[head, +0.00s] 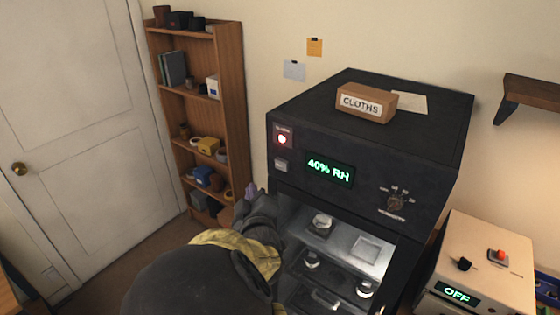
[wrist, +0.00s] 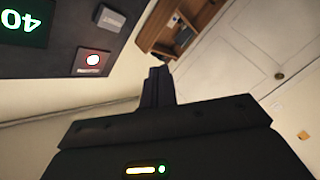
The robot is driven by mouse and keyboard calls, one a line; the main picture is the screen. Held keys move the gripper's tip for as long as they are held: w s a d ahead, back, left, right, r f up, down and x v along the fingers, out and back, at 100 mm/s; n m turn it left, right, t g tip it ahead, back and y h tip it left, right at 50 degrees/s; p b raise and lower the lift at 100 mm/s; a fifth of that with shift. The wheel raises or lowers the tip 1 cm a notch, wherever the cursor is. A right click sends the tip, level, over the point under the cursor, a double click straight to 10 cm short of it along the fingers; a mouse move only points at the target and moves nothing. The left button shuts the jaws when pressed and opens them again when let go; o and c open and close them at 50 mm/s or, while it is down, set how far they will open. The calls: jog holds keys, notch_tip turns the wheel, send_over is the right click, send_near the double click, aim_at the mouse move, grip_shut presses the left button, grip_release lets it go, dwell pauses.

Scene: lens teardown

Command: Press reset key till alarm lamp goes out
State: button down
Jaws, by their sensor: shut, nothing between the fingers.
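The alarm lamp (head: 282,139) glows red at the upper left of the dark cabinet's front panel. It also shows lit, with a pale centre, in the wrist view (wrist: 93,60). The grey reset key (head: 281,165) sits just below the lamp, and it shows in the wrist view (wrist: 110,18) upside down, above the lamp. My gripper (head: 250,190) is shut and empty, to the left of and below the key, apart from the panel. In the wrist view its fingers (wrist: 158,74) point past the panel's edge toward the shelf and door.
The cabinet (head: 370,110) shows a green 40% RH display (head: 329,170) and a dial (head: 396,202). Lenses stand inside behind its lit front. A CLOTHS box (head: 366,103) lies on top. A bookshelf (head: 228,90) stands left; a beige unit reading OFF (head: 485,255) stands right.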

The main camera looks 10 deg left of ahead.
jog(key=shift+w+d+f, duration=0.1)
jog(key=shift+w, duration=0.05)
jog(key=b, duration=0.2)
send_near(276, 165)
jog(key=shift+s+a+x, duration=0.1)
jog(key=shift+a+x, duration=0.1)
jog(key=shift+x, duration=0.65)
jog(key=shift+s+a+x, duration=0.1)
jog(key=shift+a+x, duration=0.1)
jog(key=shift+x, duration=0.65)
jog(key=shift+s+a+x, duration=0.1)
jog(key=shift+a+x, duration=0.05)
jog(key=shift+x, duration=0.7)
jog(key=shift+w+d+b, duration=0.1)
jog(key=shift+w+b, duration=0.1)
jog(key=shift+b, duration=0.1)
jog(key=shift+w+d, duration=0.1)
jog(key=shift+w, duration=0.15)
jog(key=shift+w+d, duration=0.15)
jog(key=shift+w, duration=0.25)
dwell(0.9)
jog(key=shift+s, duration=0.1)
jog(key=shift+s+a, duration=0.3)
jog(key=shift+s, duration=0.4)
